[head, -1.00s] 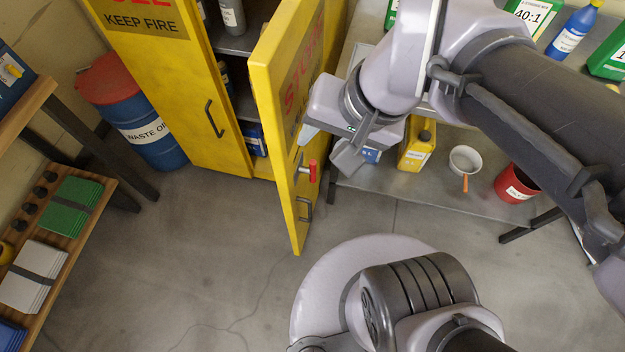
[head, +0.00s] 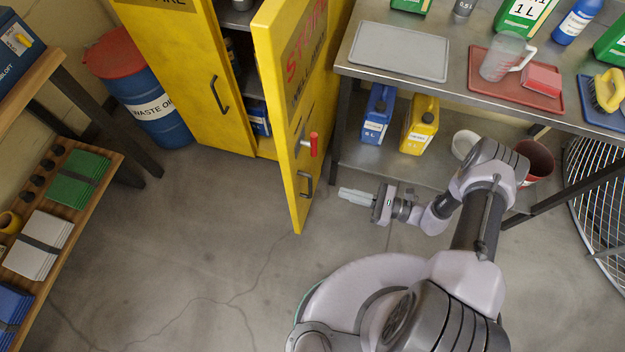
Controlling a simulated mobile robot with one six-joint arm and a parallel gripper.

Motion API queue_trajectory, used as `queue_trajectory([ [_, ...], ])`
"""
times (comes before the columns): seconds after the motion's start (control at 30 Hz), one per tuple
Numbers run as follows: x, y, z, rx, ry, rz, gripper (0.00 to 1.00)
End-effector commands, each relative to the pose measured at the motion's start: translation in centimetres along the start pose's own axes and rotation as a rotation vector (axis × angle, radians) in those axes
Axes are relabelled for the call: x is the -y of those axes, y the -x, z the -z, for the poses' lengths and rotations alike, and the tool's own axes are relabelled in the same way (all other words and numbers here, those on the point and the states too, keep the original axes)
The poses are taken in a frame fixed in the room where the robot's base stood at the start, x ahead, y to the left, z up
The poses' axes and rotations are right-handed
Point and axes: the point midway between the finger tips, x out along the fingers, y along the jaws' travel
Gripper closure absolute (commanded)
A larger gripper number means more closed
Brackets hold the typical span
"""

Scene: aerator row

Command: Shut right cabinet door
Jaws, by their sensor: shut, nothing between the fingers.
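The right cabinet door (head: 293,108) is yellow and stands swung open, sticking out towards me from the yellow cabinet. It has a red-ended latch handle (head: 312,144) and a dark pull handle (head: 306,185) on its outer face. The left cabinet door (head: 186,75) is closed across its half of the front. Shelves with containers show in the gap between the doors. My gripper (head: 342,196) is shut and empty, low to the right of the open door's outer face, pointing left at it. It appears apart from the door, near the pull handle's height.
A steel bench (head: 460,80) stands right of the door, with a grey tray (head: 399,51) on top and blue (head: 378,115) and yellow (head: 419,125) jugs on its lower shelf. The floor before the cabinet is clear.

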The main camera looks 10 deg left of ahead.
Motion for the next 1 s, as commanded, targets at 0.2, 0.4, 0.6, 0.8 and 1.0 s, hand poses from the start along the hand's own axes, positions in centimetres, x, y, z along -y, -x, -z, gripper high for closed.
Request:
queue_trajectory([
  [0.2,-0.2,-4.5,0.2,-0.002,-0.001,-0.009,1.00],
  [0.4,-0.2,-8.9,0.2,-0.002,-0.001,-0.010,1.00],
  [0.6,-0.2,-12.0,0.1,-0.002,0.000,-0.008,1.00],
  [0.8,-0.2,-13.1,0.0,-0.002,0.000,-0.006,1.00],
  [1.0,-0.2,-13.1,0.0,-0.002,-0.001,-0.006,1.00],
])
